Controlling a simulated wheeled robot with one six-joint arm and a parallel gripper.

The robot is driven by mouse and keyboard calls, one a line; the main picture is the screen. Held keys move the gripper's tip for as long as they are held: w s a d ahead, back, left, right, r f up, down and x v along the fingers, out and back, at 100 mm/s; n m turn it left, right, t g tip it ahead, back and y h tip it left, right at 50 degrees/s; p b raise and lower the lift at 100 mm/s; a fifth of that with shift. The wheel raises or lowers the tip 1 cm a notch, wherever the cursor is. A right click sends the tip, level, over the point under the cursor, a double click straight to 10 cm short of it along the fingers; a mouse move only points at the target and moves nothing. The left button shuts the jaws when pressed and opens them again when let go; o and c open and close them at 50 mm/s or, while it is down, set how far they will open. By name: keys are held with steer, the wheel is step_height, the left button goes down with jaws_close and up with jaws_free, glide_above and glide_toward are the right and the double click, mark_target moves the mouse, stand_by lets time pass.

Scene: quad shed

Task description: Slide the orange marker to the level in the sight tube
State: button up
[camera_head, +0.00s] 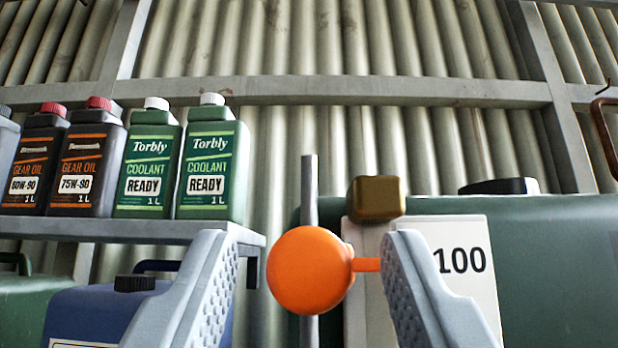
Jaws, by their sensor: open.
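The orange marker (309,270) is a round orange piece with a short pointer arm toward the right. It sits in front of a thin grey vertical rod (309,180). Right of the rod is a pale upright strip (362,236) with a brass-coloured block (376,198) on top; I cannot tell if this is the sight tube, and no liquid level shows. A white plate (470,257) reading "100" stands beside it. My gripper (310,250) is open, one finger on each side of the marker. The right finger overlaps the pointer tip; contact cannot be told.
A green tank (560,250) fills the right side. At left, a grey shelf (120,229) holds green coolant bottles (212,165) and dark gear oil bottles (87,165). Below it are a blue can (80,315) and a green can (25,300). A corrugated wall stands behind.

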steer(key=shift+x, duration=1.1)
jaws_close()
step_height(320, 180, down, 7)
steer(key=shift+f, duration=0.15)
jaws_free()
